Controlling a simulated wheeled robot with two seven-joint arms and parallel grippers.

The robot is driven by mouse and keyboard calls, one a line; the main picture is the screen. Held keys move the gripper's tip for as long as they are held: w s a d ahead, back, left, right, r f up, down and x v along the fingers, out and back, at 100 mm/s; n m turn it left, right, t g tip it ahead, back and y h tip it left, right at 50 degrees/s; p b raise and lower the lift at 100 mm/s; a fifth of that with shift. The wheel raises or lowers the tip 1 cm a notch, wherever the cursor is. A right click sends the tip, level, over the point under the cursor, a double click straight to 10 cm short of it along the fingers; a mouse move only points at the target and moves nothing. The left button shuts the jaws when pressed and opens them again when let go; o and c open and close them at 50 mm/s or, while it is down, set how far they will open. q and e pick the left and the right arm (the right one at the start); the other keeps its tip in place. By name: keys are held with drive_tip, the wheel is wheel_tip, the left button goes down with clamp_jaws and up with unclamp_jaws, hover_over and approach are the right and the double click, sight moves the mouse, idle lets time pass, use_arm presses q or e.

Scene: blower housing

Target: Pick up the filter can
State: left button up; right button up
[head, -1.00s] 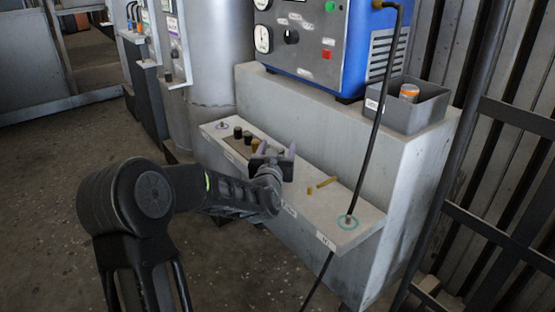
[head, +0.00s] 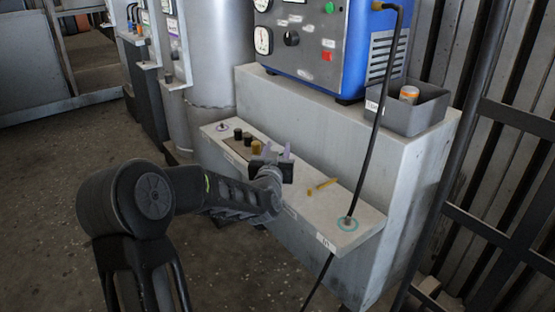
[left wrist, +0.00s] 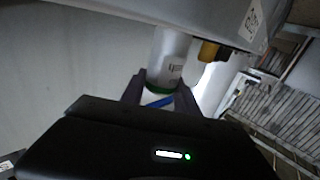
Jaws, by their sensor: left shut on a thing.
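The filter can (left wrist: 172,58) is a pale, translucent cylinder with dark print and a green band. It shows at the upper middle of the left wrist view. My left gripper (left wrist: 161,92) is shut on it, one dark finger on each side of its lower end in the picture. A white and blue part shows between the fingers below the green band. In the head view my left gripper (head: 278,150) is over the grey ledge, and the can is mostly hidden there. My right gripper is not in view.
The ledge (head: 352,205) carries black cylinders (head: 243,134), a brass cylinder (head: 256,147) and a yellow brass tool (head: 322,187). A black cable (head: 375,130) hangs down to a ringed hole. A grey bin (head: 425,112) holds an orange-topped can (head: 409,93). A blue machine (head: 330,40) stands behind.

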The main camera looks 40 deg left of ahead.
sight(278, 148)
use_arm(q)
clamp_jaws()
drive_tip(key=shift+r, duration=0.15)
wheel_tip(278, 148, up, 10)
drive_tip(key=p, duration=0.4)
idle(0.6)
